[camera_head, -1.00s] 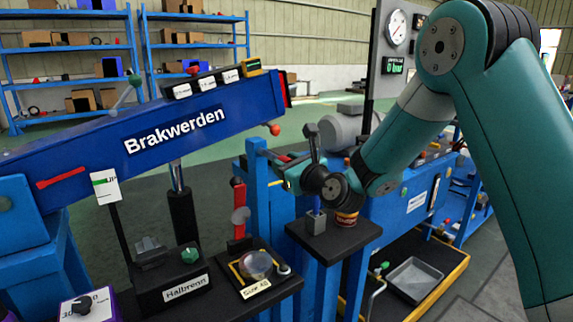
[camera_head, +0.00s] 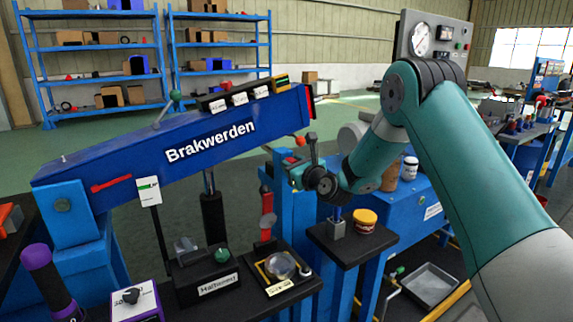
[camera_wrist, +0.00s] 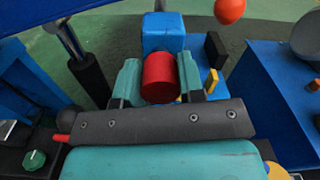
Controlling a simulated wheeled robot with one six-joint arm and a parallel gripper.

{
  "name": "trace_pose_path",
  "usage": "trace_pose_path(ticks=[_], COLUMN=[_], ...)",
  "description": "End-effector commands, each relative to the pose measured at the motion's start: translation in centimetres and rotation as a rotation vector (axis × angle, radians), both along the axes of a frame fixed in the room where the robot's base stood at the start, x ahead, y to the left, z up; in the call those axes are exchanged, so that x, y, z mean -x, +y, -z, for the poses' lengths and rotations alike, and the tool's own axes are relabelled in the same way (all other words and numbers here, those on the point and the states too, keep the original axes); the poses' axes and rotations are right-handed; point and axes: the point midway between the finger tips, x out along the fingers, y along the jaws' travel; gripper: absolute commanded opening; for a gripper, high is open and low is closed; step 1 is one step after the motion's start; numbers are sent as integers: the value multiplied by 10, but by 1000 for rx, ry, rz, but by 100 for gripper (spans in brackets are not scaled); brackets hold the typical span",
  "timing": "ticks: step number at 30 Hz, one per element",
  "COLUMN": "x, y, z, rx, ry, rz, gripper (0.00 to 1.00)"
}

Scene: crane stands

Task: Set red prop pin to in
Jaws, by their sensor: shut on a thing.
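The red prop pin (camera_wrist: 158,78) shows in the wrist view as a thick red cylinder against the blue post (camera_wrist: 163,35). My gripper (camera_wrist: 158,84) has its two teal fingers on either side of the pin and is shut on it. In the head view my gripper (camera_head: 296,176) is at the upper part of the blue post (camera_head: 284,215), below the raised end of the blue boom (camera_head: 240,115) marked "Brakwerden". The pin is hidden there by my gripper and wrist. How deep the pin sits in the post cannot be told.
An orange-red ball knob (camera_head: 301,141) hangs at the boom's end, close above my gripper. A small black shelf (camera_head: 350,250) with a yellow-and-red tin (camera_head: 364,221) is below my wrist. A black box (camera_head: 203,272) with a green knob stands at the lower left.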

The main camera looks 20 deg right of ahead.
Motion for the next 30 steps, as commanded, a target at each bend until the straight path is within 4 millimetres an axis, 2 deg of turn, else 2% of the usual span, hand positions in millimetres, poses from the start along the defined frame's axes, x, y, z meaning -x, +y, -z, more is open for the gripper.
trace_pose_path(ticks=[3, 4, 6, 7, 16, 20, 23, 30], x=[0, 0, 0, 0, 2, 14, 33, 95], y=[0, 0, 0, 0, 0, -2, -6, -16], z=[0, 0, 0, 0, 0, 1, 2, 7], rx=[-1, -1, -1, -1, -1, -1, -4, -4], ry=[-2, -2, -2, -2, -1, -1, 1, 1], rz=[0, 0, 0, 0, 0, 1, 3, 5], gripper=[0, 41, 57, 61, 61, 61, 61, 61])
